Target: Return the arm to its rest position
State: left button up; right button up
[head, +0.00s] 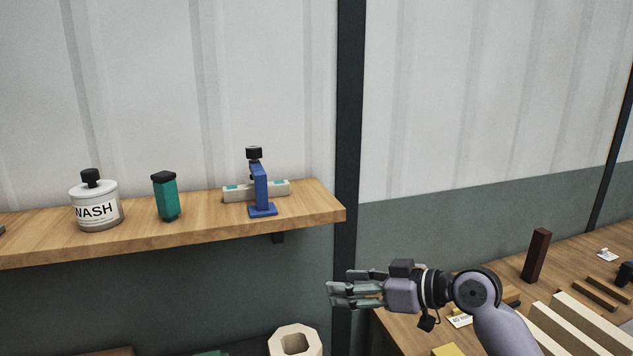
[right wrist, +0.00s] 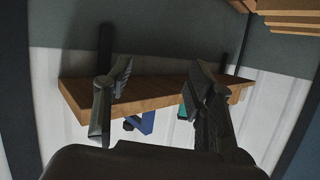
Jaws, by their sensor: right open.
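My right gripper (head: 345,289) is open and empty in the head view. It is below and to the right of the wooden shelf's right end, in front of the wall. Its arm comes in from the lower right. In the right wrist view the two fingers (right wrist: 158,98) stand apart with nothing between them, and the shelf (right wrist: 150,92) appears beyond them. My left gripper is in neither view.
The wall shelf (head: 300,211) bears a WASH bottle (head: 96,207), a teal block (head: 165,198) and a blue stand (head: 261,190) by a pale bar (head: 238,194). A workbench (head: 580,262) with a dark upright block (head: 536,255) and pale planks (head: 577,325) is at right. A hexagonal piece (head: 295,341) is below.

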jog(key=s+d+f+m+g+h, duration=0.1)
jog(key=s+f+m+h, duration=0.15)
jog(key=s+f, duration=0.6)
jog(key=s+d+f+m+h, duration=0.1)
jog(key=s+f+h, duration=0.3)
jog(key=f, duration=0.8)
jog(key=s+d+f+m+g+h, duration=0.1)
jog(key=s+d+f+m+h, duration=0.2)
jog(key=s, duration=0.4)
jog(key=s+d+f+m+g+h, duration=0.1)
jog(key=s+d+f, duration=0.2)
jog(key=s+d, duration=0.35)
jog(key=s+d+f+m+g+h, duration=0.1)
jog(key=s+d+f+m, duration=0.15)
jog(key=s, duration=0.65)
notch_tip(320, 180, down, 27)
jog(key=s+n+g, duration=0.1)
jog(key=s+d+f+g, duration=0.1)
jog(key=s+d+f, duration=0.2)
jog(key=s+f, duration=1.2)
jog(key=shift+s+n+g, duration=0.3)
jog(key=shift+s, duration=0.55)
jog(key=shift+h, duration=0.25)
